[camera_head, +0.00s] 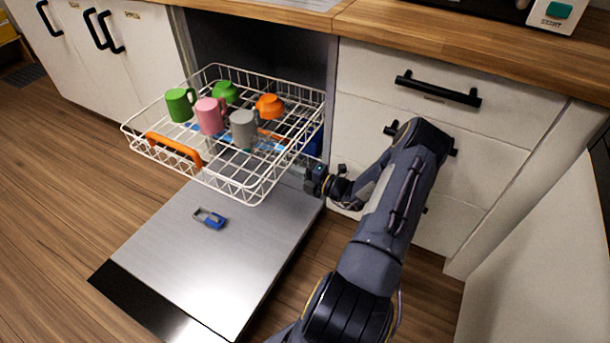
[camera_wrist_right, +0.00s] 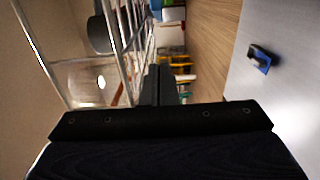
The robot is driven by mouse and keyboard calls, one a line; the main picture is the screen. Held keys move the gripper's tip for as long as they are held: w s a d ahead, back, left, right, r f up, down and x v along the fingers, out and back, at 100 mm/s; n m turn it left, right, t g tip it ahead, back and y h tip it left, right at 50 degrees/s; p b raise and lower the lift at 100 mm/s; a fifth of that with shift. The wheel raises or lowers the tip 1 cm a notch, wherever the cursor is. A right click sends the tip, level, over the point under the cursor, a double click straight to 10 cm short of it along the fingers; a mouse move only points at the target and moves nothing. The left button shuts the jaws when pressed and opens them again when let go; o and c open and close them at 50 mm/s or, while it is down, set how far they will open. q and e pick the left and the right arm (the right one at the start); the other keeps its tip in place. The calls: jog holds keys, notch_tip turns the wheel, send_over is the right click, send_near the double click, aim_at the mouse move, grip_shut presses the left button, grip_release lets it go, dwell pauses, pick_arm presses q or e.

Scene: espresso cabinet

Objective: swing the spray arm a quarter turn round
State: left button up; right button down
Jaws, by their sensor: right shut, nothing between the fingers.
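I cannot clearly make out the spray arm; some blue and orange parts show through the wires of the white rack (camera_head: 258,190) in the head view, but I cannot tell what they are. The rack is pulled out of the dishwasher above its lowered door (camera_head: 190,262). My right gripper (camera_head: 316,180) is shut and empty, low beside the rack's right side, near the dishwasher opening. In the right wrist view its fingers (camera_wrist_right: 157,85) are together, with rack wires to their left. My left gripper is not in view.
The rack holds green mugs (camera_head: 180,104), a pink mug (camera_head: 211,116), a grey mug (camera_head: 243,128) and an orange mug (camera_head: 268,106). Its front has an orange handle (camera_head: 174,149). A blue and grey latch (camera_head: 210,218) is on the door. Drawers (camera_head: 440,120) stand at right.

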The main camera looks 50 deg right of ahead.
jog(key=shift+w+d+b, duration=0.35)
jog(key=shift+w+d, duration=0.15)
jog(key=shift+w, duration=0.35)
jog(key=shift+w+d+b, duration=0.3)
jog(key=shift+w+d, duration=0.25)
jog(key=shift+w, duration=0.3)
jog(key=shift+w+d+b, duration=0.35)
jog(key=shift+w+d, duration=0.15)
jog(key=shift+w, duration=0.35)
jog(key=shift+w+d, duration=0.2)
jog(key=shift+d, duration=0.5)
jog(key=shift+w+d, duration=0.15)
jog(key=shift+d, duration=0.5)
